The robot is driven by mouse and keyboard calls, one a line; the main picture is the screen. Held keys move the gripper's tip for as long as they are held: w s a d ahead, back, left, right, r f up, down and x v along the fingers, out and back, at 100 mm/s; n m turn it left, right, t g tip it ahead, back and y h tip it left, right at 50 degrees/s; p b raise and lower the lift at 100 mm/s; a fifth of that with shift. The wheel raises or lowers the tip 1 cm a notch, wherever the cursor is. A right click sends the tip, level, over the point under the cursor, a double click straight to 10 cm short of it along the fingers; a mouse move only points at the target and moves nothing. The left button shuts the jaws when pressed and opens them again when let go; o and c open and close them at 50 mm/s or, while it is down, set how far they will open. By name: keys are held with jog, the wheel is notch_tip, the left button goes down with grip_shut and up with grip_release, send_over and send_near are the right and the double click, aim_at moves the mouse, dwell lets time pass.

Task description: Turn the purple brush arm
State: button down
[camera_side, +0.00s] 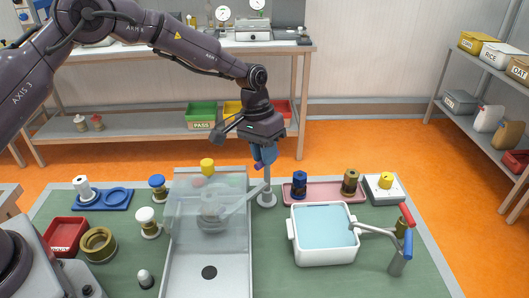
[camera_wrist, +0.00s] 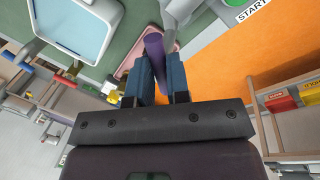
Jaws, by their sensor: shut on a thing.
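The purple brush arm shows in the wrist view as a purple rod (camera_wrist: 154,48) between the two blue fingers of my gripper (camera_wrist: 159,66). In the side view a small purple end (camera_side: 258,165) shows beside my gripper (camera_side: 265,156), at the top of a grey post (camera_side: 267,188). My gripper is shut on the purple arm, and its fingers hide part of it. A pale bar (camera_side: 244,202) runs from the post down to the left, towards a round grey part (camera_side: 211,212) behind a clear panel. I cannot tell how these parts join.
A metal sink (camera_side: 205,265) with the clear panel stands left of the post. A white basin of water (camera_side: 322,236) with a tap (camera_side: 400,240) stands to the right. A pink tray (camera_side: 323,193) with blue and brown spools is close right of the post.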

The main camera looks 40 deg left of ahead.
jog(key=c, duration=1.1)
grip_release()
notch_tip(320, 180, up, 13)
jog(key=a, duration=0.2)
jog(key=shift+a, duration=0.25)
jog(key=shift+w+f, duration=0.1)
jog(key=shift+f, duration=0.05)
jog(key=s+a+r+t, duration=0.2)
jog(key=s+r, duration=0.1)
jog(key=s, duration=0.7)
jog(key=s+a+r+t+y, duration=0.1)
jog(key=s+r, duration=0.2)
jog(key=s, duration=0.8)
jog(key=s+a+r+t+y, duration=0.1)
jog(key=s+a+r+t, duration=0.1)
jog(key=s, duration=0.8)
jog(key=shift+s+a+r+t, duration=0.3)
jog(key=shift+s+r, duration=0.05)
jog(key=shift+r, duration=0.5)
